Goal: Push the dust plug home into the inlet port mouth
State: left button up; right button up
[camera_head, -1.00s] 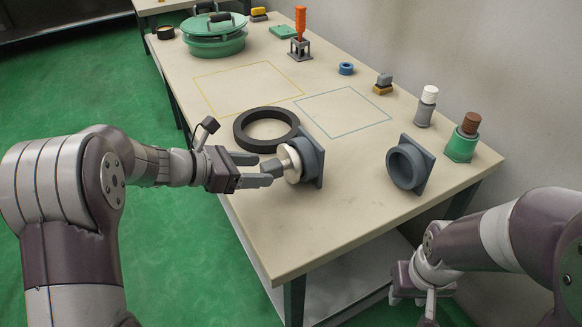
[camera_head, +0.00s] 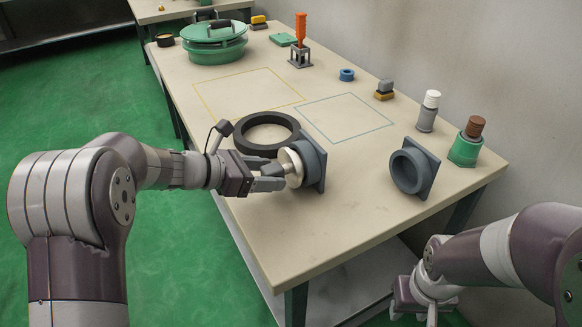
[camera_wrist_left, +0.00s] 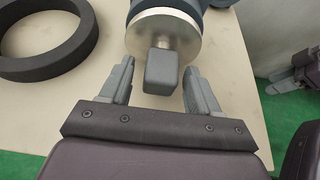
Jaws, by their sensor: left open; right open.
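The dust plug (camera_head: 290,167) is a pale metal disc with a dark grey block handle, seated at the mouth of a blue-grey flanged inlet port (camera_head: 314,165) on the table. How deep it sits is hard to tell. In the left wrist view, the plug's disc (camera_wrist_left: 163,32) faces me and its handle (camera_wrist_left: 161,72) points towards my palm. My left gripper (camera_head: 272,178) is open, its fingers on either side of the handle, with visible gaps. My right gripper (camera_head: 422,310) is low at the bottom right, beyond the table edge, away from the plug.
A black ring (camera_head: 266,133) lies just behind my left gripper. A second flanged port (camera_head: 412,168) stands to the right, with bottles (camera_head: 467,143) behind it. A green lidded pot (camera_head: 212,43) is at the far end. The table's front is clear.

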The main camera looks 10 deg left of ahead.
dwell(0.4)
pick_arm(q)
jog(key=shift+b, duration=0.35)
grip_shut()
jog(key=shift+s+a, duration=0.25)
jog(key=shift+a, duration=0.15)
dwell(0.4)
jog(key=shift+s+a+b, duration=0.3)
jog(key=shift+s+a, duration=0.3)
jog(key=shift+a, duration=0.25)
jog(key=shift+s+a+b, duration=0.25)
jog(key=shift+s+a, duration=0.3)
jog(key=shift+a, duration=0.35)
jog(key=shift+s+a+b, duration=0.3)
jog(key=shift+s+a, duration=0.3)
jog(key=shift+a, duration=0.25)
